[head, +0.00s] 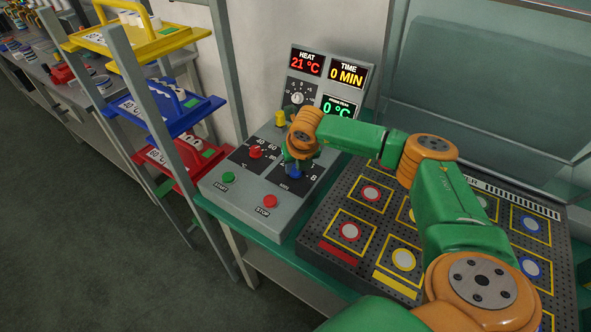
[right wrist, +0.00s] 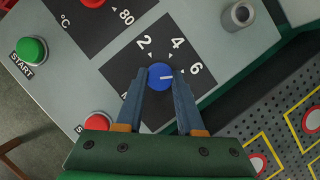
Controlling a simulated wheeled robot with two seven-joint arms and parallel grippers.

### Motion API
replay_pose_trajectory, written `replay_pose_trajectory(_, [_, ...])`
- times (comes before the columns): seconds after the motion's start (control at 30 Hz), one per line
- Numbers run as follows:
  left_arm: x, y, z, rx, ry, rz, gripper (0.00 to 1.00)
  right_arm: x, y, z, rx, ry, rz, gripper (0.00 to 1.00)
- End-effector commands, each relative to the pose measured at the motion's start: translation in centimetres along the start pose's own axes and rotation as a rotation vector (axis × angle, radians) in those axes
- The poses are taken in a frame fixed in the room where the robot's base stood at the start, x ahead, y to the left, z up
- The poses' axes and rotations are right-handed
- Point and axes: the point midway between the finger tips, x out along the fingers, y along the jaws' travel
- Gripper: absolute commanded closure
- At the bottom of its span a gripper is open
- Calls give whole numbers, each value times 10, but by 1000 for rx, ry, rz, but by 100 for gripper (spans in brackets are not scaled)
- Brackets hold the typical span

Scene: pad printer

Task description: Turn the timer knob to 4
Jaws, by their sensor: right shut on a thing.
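The blue timer knob (right wrist: 159,77) sits on a black dial plate marked 2, 4, 6 in the right wrist view. My right gripper (right wrist: 160,80) is shut on this knob, one finger on each side. The knob's white mark points right, toward the side of the 6 and away from the 4; the nearby finger partly covers that area. In the head view my right gripper (head: 297,163) hangs over the dial plate (head: 313,175) and largely hides the knob (head: 294,172). The time display (head: 347,74) reads 0 MIN. My left gripper is not in view.
The control box carries a red heat knob (head: 256,152), a green START button (head: 228,177) and a red STOP button (head: 270,201). A perforated board (head: 331,229) with coloured squares lies to the right. A rack with yellow, blue and red trays (head: 187,167) stands left.

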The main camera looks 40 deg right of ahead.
Motion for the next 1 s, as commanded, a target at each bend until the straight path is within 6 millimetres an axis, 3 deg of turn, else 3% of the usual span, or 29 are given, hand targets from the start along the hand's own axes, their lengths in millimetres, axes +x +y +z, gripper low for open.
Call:
replay_pose_trajectory(0.4, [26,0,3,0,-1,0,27,3,-3,0,-358,0,150,100])
replay_pose_trajectory(1.0, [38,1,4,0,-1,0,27,1,-6,3,-796,1,331,100])
